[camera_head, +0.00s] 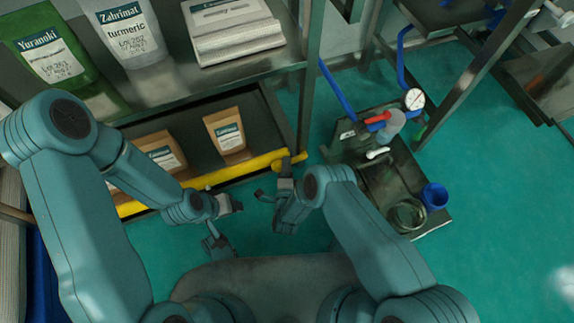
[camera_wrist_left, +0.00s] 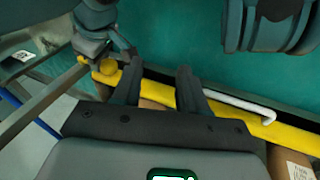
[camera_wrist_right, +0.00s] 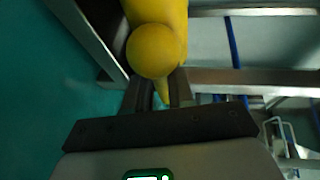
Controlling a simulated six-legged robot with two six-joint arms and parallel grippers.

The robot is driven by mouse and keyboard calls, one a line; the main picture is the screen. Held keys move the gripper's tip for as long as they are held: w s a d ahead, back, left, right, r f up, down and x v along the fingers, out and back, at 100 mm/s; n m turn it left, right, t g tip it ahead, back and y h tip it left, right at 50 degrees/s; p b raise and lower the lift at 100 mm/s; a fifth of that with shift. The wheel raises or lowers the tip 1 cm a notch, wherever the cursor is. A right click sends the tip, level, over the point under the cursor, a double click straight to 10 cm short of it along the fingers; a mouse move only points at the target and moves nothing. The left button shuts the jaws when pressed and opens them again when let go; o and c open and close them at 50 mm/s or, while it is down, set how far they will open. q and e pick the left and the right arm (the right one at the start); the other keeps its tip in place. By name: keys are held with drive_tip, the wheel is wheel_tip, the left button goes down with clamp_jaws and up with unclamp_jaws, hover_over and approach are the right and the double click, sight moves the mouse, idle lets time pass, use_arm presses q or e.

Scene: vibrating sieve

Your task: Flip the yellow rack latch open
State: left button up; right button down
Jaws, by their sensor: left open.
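The yellow rack latch (camera_head: 288,161) is a yellow bar with a rounded knob at the right end of the lower shelf's front. The knob fills the upper middle of the right wrist view (camera_wrist_right: 153,50). My right gripper (camera_head: 274,181) is beside the knob, its fingers just below it in its own wrist view; a narrow gap shows between them with some yellow behind, and I cannot tell whether they touch it. My left gripper (camera_head: 230,224) is open and empty, left of the right one, in front of the shelf. The latch knob also shows in the left wrist view (camera_wrist_left: 108,66).
The yellow rail (camera_head: 240,170) runs along the lower shelf, with brown pouches (camera_head: 226,132) behind it. Bags and a white box (camera_head: 232,30) stand on the shelf above. A metal upright (camera_head: 308,90) is near the latch. A dark tray (camera_head: 365,165) with a blue cup (camera_head: 434,195) is to the right.

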use_arm(q)
drive_tip(key=s+r+g+p, duration=0.1)
drive_tip(key=s+r+p, duration=0.4)
drive_tip(key=r+p, duration=0.1)
drive_tip(key=shift+d+r+g+p, duration=0.35)
drive_tip(key=shift+d+g, duration=0.05)
drive_tip(key=shift+d, duration=0.05)
use_arm(e)
drive_tip(key=shift+w+d+r+m+g+y, duration=0.1)
drive_tip(key=shift+d+r+m+g+y, duration=0.25)
drive_tip(key=shift+r+m, duration=0.4)
drive_tip(key=shift+w+d+r+m+g+y, duration=0.15)
drive_tip(key=shift+r+m+g+y, duration=0.3)
drive_tip(key=shift+r+m, duration=0.35)
drive_tip(key=shift+w+d+r+m+g+y, duration=0.1)
drive_tip(key=shift+d+r+m+g+y, duration=0.2)
drive_tip(key=shift+r+m+y, duration=0.4)
drive_tip(key=shift+m, duration=0.25)
drive_tip(key=c, duration=1)
unclamp_jaws()
drive_tip(key=shift+f, duration=0.1)
drive_tip(key=shift+o, duration=0.2)
drive_tip(key=shift+s, duration=0.1)
